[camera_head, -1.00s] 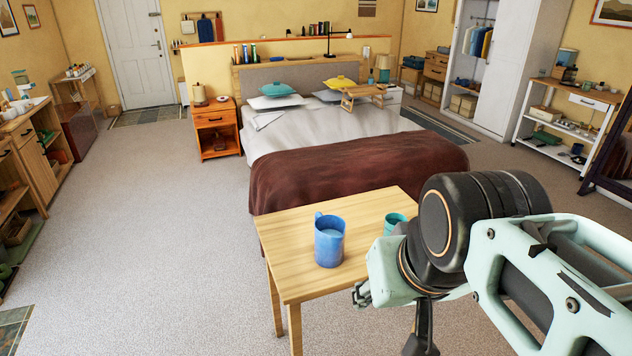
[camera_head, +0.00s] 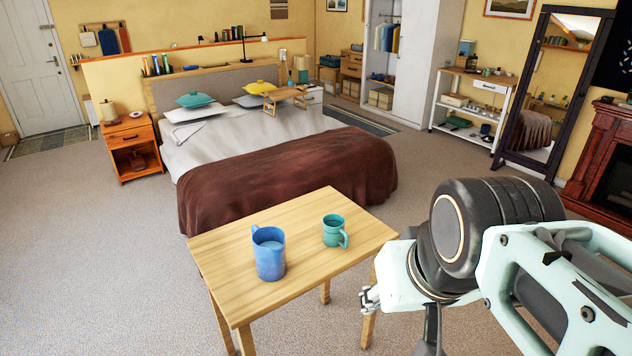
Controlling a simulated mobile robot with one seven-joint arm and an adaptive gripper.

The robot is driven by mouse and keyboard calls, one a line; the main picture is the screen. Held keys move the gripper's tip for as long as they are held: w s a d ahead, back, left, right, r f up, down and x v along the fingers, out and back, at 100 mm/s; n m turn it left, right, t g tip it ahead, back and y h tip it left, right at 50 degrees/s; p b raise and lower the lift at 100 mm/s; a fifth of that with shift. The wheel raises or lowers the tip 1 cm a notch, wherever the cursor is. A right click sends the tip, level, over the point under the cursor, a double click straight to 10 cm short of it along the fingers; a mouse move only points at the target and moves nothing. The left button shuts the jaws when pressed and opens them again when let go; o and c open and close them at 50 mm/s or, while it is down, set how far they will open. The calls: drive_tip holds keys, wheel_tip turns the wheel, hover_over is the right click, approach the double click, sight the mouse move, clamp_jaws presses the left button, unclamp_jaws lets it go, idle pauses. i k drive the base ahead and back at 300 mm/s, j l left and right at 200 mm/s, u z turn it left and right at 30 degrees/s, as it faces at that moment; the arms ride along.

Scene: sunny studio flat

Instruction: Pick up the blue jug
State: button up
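The blue jug (camera_head: 270,258) stands upright on a small light-wood table (camera_head: 221,293), left of the table's middle. Its handle is at its upper left side. A smaller teal mug (camera_head: 334,231) stands upright to its right, handle towards the right. My gripper (camera_head: 369,300) shows only in part at the lower right, in front of the table's right end. It is to the right of the jug and apart from it. My arm hides most of the gripper, so I cannot tell whether its fingers are open or shut.
A bed with a brown blanket (camera_head: 290,180) stands just behind the table. An orange nightstand (camera_head: 130,147) is beside the bed. A tall mirror (camera_head: 548,95) and a dark red fireplace (camera_head: 607,160) are at the right. Carpeted floor is clear at the left.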

sight(269, 242)
drive_tip(key=k, duration=0.2)
drive_tip(key=k+l+z, duration=0.1)
drive_tip(key=k+z, duration=0.35)
drive_tip(key=z, duration=1.3)
drive_tip(key=j+z, duration=0.1)
drive_tip(key=j, duration=0.25)
drive_tip(key=k+j+z, duration=0.1)
drive_tip(key=j, duration=0.25)
drive_tip(key=k+j, duration=0.1)
drive_tip(key=j, duration=0.5)
drive_tip(key=k+j, duration=0.1)
drive_tip(key=j, duration=0.5)
drive_tip(key=k+j, duration=0.1)
drive_tip(key=j, duration=0.45)
drive_tip(key=k+j, duration=0.1)
drive_tip(key=j, duration=0.5)
